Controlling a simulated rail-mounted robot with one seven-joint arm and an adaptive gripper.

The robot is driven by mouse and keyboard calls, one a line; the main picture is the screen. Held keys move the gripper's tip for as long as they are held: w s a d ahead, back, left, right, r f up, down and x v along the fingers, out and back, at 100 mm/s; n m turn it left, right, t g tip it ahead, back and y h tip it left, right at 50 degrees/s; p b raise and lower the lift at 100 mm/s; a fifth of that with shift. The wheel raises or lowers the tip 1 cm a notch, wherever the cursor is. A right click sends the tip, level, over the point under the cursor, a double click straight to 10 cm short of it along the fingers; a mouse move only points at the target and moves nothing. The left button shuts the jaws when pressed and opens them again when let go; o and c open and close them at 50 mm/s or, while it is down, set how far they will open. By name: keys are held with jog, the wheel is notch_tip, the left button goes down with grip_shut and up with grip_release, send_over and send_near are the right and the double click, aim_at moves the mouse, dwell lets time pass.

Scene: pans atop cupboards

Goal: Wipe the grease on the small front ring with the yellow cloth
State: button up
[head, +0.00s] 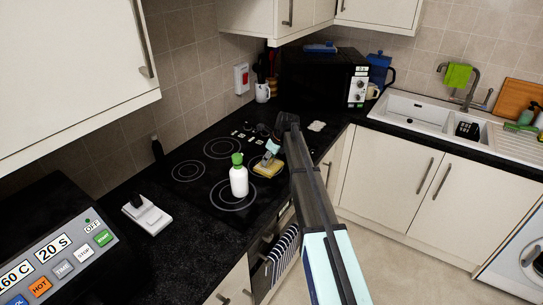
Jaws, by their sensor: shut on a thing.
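The black hob carries several white-outlined rings. A large ring (219,205) is nearest me, a smaller ring (187,171) lies to the left and another ring (222,148) lies behind. The yellow cloth (268,171) is at the right side of the hob, at or just above its surface; I cannot tell whether it touches. My gripper (268,160) is shut on the cloth from above, at the end of my dark arm. The cloth hides what lies beneath it, and I cannot make out any grease.
A white bottle with a green cap (239,180) stands upright on the near ring, close left of the cloth. A white device (147,215) lies on the left counter. A black microwave (320,80) stands behind. A sink (418,108) is at the right.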

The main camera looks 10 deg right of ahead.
aim_at(262, 168)
jog(key=shift+s+a+p, duration=0.4)
jog(key=shift+s+a, duration=0.85)
jog(key=shift+s, duration=0.05)
jog(key=shift+w, duration=0.1)
jog(key=o, duration=0.9)
jog(key=shift+c, duration=0.2)
jog(key=shift+f, duration=0.6)
grip_shut()
jog(key=shift+r+p, duration=1.35)
jog(key=shift+r, duration=1.2)
